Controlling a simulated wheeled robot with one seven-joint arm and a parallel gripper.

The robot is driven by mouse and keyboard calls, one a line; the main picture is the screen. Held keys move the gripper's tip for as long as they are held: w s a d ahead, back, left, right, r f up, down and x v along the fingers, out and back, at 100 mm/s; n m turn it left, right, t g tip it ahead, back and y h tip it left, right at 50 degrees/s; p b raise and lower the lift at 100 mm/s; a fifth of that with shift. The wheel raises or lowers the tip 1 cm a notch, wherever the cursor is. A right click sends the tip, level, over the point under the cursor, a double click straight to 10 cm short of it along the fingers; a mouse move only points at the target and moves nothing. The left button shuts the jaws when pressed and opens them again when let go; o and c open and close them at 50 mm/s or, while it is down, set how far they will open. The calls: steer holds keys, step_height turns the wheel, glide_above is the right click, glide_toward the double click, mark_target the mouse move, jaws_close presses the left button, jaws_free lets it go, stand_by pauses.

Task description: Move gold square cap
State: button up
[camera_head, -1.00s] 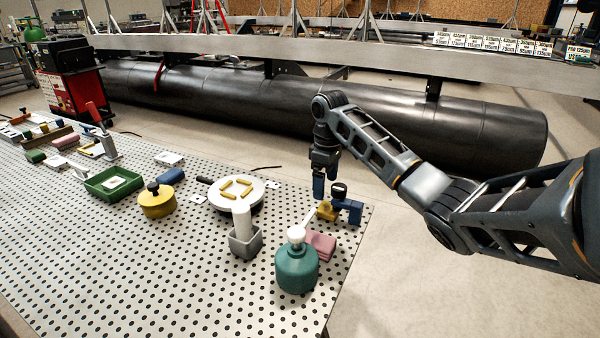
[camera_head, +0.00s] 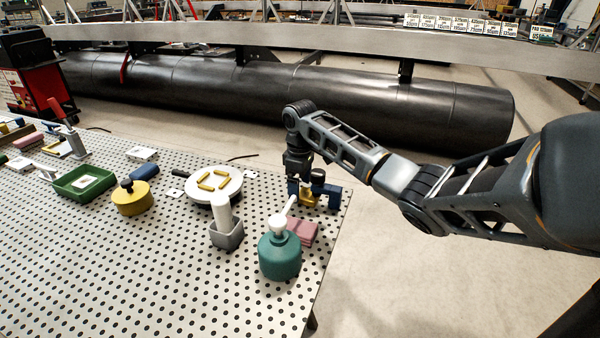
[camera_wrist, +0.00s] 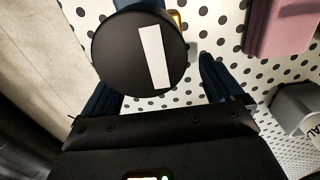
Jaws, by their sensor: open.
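A gold piece (camera_head: 319,190), which I take for the gold square cap, sits at the table's right end with a blue block (camera_head: 333,196) beside it. A round black knob (camera_head: 317,175) stands above it. In the wrist view the knob is a black disc (camera_wrist: 120,60) with a white stripe, and it covers most of what lies below. My gripper (camera_head: 299,190) is open, low and just left of the gold piece in the head view. In the wrist view my gripper's (camera_wrist: 158,80) dark blue fingers lie either side of the disc, apparently holding nothing.
A pink block (camera_head: 302,231) and a teal jar (camera_head: 279,257) with a white ball top stand in front. A grey cup (camera_head: 226,235) with a white cylinder, a white round plate (camera_head: 214,187) and a yellow pot (camera_head: 132,199) are to the left. The table's right edge is close.

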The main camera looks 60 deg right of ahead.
steer(key=shift+f, duration=0.9)
